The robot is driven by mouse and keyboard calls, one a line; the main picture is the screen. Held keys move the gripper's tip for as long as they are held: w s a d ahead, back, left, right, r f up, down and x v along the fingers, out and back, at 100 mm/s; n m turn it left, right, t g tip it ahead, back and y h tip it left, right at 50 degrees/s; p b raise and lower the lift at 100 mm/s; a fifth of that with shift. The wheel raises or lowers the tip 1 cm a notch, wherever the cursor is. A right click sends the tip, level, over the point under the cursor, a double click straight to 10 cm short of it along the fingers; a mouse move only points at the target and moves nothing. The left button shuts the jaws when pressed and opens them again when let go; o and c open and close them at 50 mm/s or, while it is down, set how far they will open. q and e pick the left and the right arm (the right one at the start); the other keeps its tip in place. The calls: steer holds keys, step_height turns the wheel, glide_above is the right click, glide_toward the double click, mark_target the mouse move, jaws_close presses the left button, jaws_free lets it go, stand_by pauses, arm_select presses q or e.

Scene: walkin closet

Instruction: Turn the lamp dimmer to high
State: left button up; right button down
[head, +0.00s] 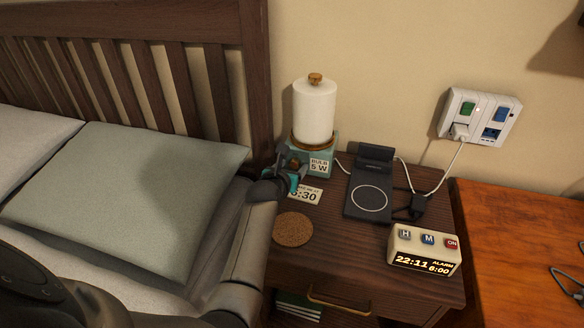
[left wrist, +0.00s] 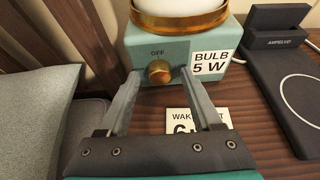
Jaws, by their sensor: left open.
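The lamp has a white cylindrical shade (head: 314,110) and a teal base (head: 322,168) labelled "BULB 5 W"; it stands at the back left of the nightstand. In the left wrist view a round brass dimmer knob (left wrist: 159,71) sits on the front of the base, with "OFF" printed above it. My left gripper (head: 292,168) is in front of the base. In the left wrist view its open fingers (left wrist: 159,80) lie on either side of the knob; I cannot tell whether they touch it. My right gripper is not in view.
A card (head: 306,195), a cork coaster (head: 293,229), a black charging stand (head: 369,200) and an alarm clock (head: 425,250) are on the nightstand (head: 340,258). The bed's pillow (head: 125,180) is at left. A wall socket (head: 478,117) holds a plug and cable.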

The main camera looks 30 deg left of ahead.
arm_select(q)
jaws_close()
stand_by(0.4)
steer(key=shift+r, duration=0.1)
steer(key=m+y+p, duration=0.1)
steer(key=p, duration=0.2)
steer(key=shift+m+y, duration=0.3)
steer(key=shift+m, duration=0.1)
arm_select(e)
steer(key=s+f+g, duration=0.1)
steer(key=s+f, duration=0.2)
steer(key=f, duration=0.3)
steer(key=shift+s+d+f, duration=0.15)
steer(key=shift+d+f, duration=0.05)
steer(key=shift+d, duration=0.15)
arm_select(q)
jaws_free()
steer(key=shift+d, duration=0.1)
steer(key=shift+p, duration=0.3)
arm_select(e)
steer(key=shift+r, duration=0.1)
